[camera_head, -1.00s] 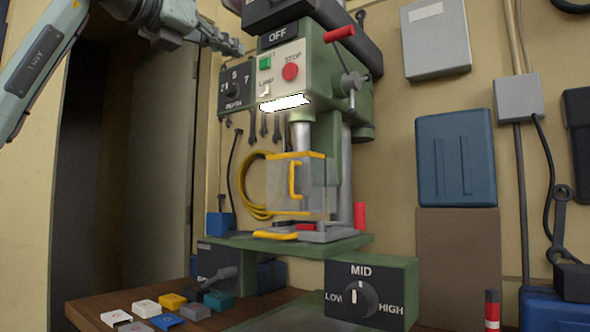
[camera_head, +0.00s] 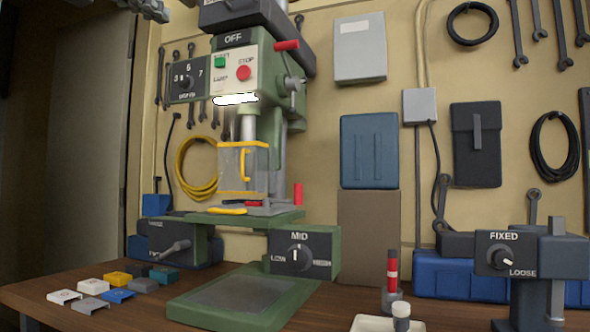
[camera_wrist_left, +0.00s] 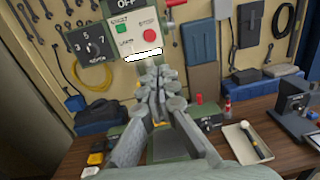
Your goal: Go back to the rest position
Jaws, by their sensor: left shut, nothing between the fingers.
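My left gripper (camera_head: 158,14) shows only at the top left edge of the head view, above and left of the drill press. In the left wrist view its fingers (camera_wrist_left: 158,84) are closed together with nothing between them, in front of the drill press. The green drill press (camera_head: 262,85) stands on the bench with its OFF label, green start button and red STOP button showing. Its clear guard (camera_head: 242,168) with yellow edges hangs above the press table. My right gripper is in neither view.
The wooden bench (camera_head: 40,290) bears several coloured blocks (camera_head: 118,296) at left. A MID-set knob box (camera_head: 303,252), a red-banded post (camera_head: 392,270), a white tray (camera_head: 372,324) and a FIXED/LOOSE vise (camera_head: 548,258) stand to the right. Tools hang on the back wall.

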